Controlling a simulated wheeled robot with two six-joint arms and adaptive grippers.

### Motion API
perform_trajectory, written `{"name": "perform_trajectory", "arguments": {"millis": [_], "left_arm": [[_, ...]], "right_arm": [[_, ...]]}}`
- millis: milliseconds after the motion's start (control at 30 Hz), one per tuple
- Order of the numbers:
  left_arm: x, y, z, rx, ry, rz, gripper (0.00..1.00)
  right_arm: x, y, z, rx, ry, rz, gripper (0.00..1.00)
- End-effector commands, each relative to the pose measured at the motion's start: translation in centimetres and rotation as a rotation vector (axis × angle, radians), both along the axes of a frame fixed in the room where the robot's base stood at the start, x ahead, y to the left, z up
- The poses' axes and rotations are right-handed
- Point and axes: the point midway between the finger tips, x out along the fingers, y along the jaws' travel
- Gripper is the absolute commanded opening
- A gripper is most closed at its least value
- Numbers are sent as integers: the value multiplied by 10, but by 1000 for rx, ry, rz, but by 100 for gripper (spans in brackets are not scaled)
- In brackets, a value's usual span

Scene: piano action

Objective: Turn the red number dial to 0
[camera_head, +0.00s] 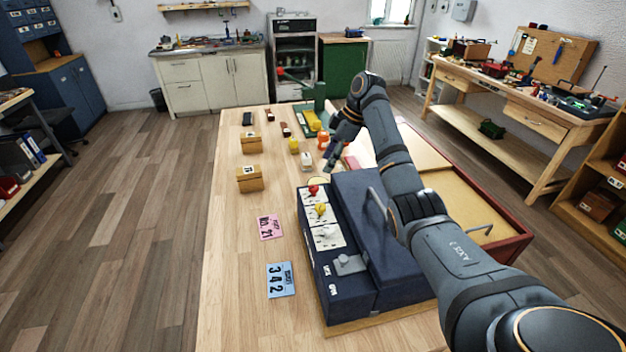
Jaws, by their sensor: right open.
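The red number dial (314,190) is a small red knob at the far end of the top panel of a dark blue box (345,301). A yellow dial (321,209) and a white dial (326,231) sit nearer on the same panel, each on a white plate. The numbers around the dials are too small to read. My right gripper (331,163) is open above the table, just beyond the box and the red dial, not touching the dial. My left gripper is not in view.
A pink card (270,227) and a blue card (281,280) reading 342 lie left of the box. Two wooden blocks (250,178) and several small coloured objects stand farther back. A metal handle (378,207) rises from the box. A red-rimmed tray (515,243) lies right.

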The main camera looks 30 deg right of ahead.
Motion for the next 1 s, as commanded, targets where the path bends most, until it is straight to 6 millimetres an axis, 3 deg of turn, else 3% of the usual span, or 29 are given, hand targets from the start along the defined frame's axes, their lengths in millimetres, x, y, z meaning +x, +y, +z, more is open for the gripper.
{"name": "perform_trajectory", "arguments": {"millis": [100,233,500,633,867,1000], "left_arm": [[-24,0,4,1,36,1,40],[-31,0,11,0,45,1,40],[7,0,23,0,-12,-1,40],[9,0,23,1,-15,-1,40],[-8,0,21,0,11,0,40],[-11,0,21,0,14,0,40]], "right_arm": [[2,6,-16,0,5,0,52],[8,16,-43,2,6,0,52],[17,30,-85,0,3,-1,52],[18,33,-92,0,2,-1,52],[18,33,-94,-1,2,-2,52],[18,33,-93,-1,2,-2,35]]}}
